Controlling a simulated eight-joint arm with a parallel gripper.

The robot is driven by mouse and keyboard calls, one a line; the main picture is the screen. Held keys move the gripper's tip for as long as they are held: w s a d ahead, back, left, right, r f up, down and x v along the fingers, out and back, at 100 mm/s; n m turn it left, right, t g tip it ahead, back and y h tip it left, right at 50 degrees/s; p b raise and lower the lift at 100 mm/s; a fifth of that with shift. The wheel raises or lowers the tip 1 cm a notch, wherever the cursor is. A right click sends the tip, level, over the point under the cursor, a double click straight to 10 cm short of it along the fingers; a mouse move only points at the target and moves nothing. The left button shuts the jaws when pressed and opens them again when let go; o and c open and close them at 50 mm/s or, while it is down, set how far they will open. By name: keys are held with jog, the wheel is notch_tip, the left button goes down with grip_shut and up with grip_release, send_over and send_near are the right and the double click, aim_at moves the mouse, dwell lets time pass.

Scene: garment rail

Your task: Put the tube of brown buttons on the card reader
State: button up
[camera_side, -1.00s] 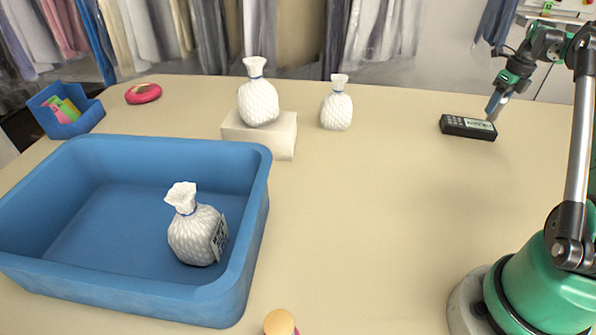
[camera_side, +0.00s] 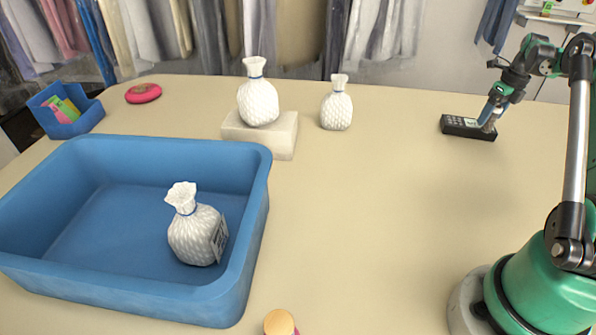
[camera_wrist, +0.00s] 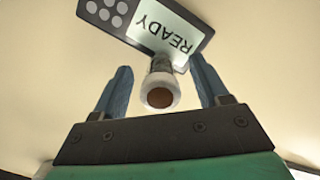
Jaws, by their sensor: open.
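The card reader (camera_side: 458,126) lies at the back right of the table. The wrist view shows its keys and lit screen reading READY (camera_wrist: 172,38). The tube of brown buttons (camera_wrist: 160,90) has a pale rim and a brown round end facing the camera. Its far end overlaps the screen's edge; I cannot tell for certain that it rests there. My gripper (camera_wrist: 162,88) is open, with one blue finger on each side of the tube and gaps showing. In the side view my gripper (camera_side: 489,114) is low over the reader's right end, and the tube is hard to make out.
A large blue bin (camera_side: 255,235) holds a white bag (camera_side: 195,238). Another white bag (camera_side: 258,102) stands on a pale block (camera_side: 283,140), and a third (camera_side: 336,108) on the table. A small blue box (camera_side: 62,120) and a red ring (camera_side: 143,93) lie far left. The table's middle is clear.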

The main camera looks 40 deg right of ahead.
aim_at(502, 108)
jog(key=r, duration=0.4)
jog(key=s+r, duration=0.1)
jog(key=r, duration=0.7)
jog(key=shift+s+a, duration=0.15)
jog(key=shift+s, duration=0.05)
jog(key=w+a+r+n+t, duration=0.1)
jog(key=w+a+n, duration=0.2)
jog(key=a+n, duration=0.35)
jog(key=w+a+r+n+h, duration=0.1)
jog(key=w+a+r+n, duration=0.15)
jog(key=a+n, duration=0.35)
jog(key=w+a+r+n+t, duration=0.1)
jog(key=w+a+n, duration=0.35)
jog(key=a, duration=0.35)
jog(key=s+a+f+n+t, duration=0.2)
jog(key=s+a+f+n, duration=0.1)
jog(key=a+n, duration=0.7)
jog(key=s+a+f+n+t+y, duration=0.1)
jog(key=s+a+f+n, duration=0.2)
jog(key=a+n, duration=0.7)
jog(key=shift+s+f+n+t, duration=0.4)
jog(key=shift+f+n, duration=0.2)
jog(key=shift+f, duration=0.35)
jog(key=shift+a, duration=0.1)
